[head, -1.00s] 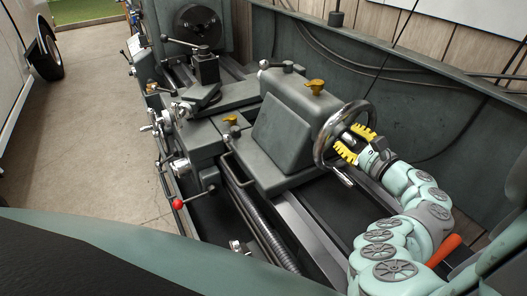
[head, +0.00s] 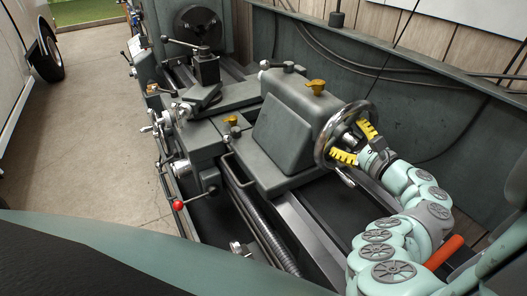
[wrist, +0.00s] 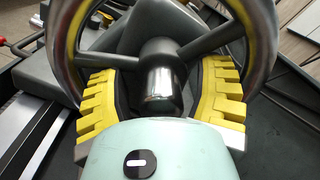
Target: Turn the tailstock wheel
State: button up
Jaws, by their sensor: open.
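The tailstock wheel (head: 322,146) is a chrome ring with spokes and a hub, on the right end of the grey tailstock (head: 287,130). My gripper (head: 354,142) has yellow toothed fingers and is at the wheel's outer side, fingers spread. In the wrist view the wheel's chrome hub (wrist: 161,82) stands between the two open fingers of my gripper (wrist: 160,90), with a gap on each side. The spokes and rim lie beyond the fingers there. Whether a fingertip touches a spoke or the rim I cannot tell.
The lathe bed rails (head: 297,224) run below the tailstock. A lever with a red knob (head: 178,204) is on the carriage's front side. A dark green back panel (head: 400,103) stands close behind my arm. The concrete floor (head: 100,120) at left is clear.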

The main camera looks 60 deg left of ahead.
jog(key=shift+w+d, duration=0.1)
jog(key=shift+d, duration=0.45)
jog(key=s+d, duration=0.1)
jog(key=d, duration=1)
